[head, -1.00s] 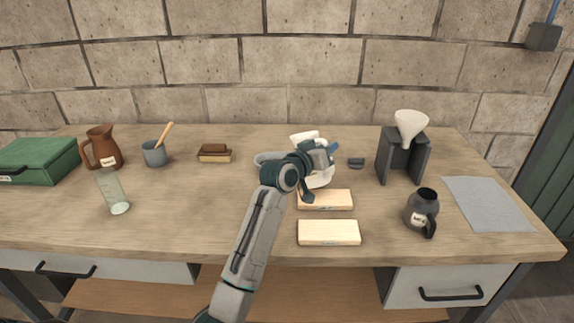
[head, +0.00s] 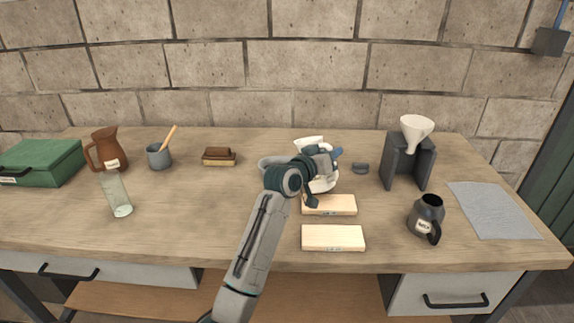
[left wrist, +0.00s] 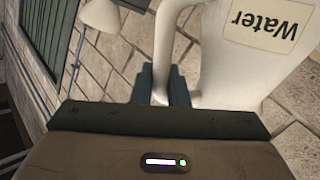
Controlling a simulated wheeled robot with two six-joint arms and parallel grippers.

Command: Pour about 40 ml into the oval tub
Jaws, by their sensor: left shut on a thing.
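A white jug (head: 309,141) with a "Water" label, readable in the left wrist view (left wrist: 245,75), is in my left gripper (head: 326,160). The gripper is shut on the jug's handle (left wrist: 163,55) and hides much of the jug in the head view. A grey tub (head: 268,161), apparently the oval one, sits just left of and behind the gripper. Its right side is hidden, and I cannot see its contents or any stream of liquid. My right gripper is out of view.
Two pale wooden blocks (head: 333,238) lie in front of the gripper. A dark stand with a white funnel (head: 416,128) and a dark labelled jug (head: 427,212) are at right. A brown jug (head: 107,150), grey cup (head: 159,157) and clear glass (head: 116,194) stand left.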

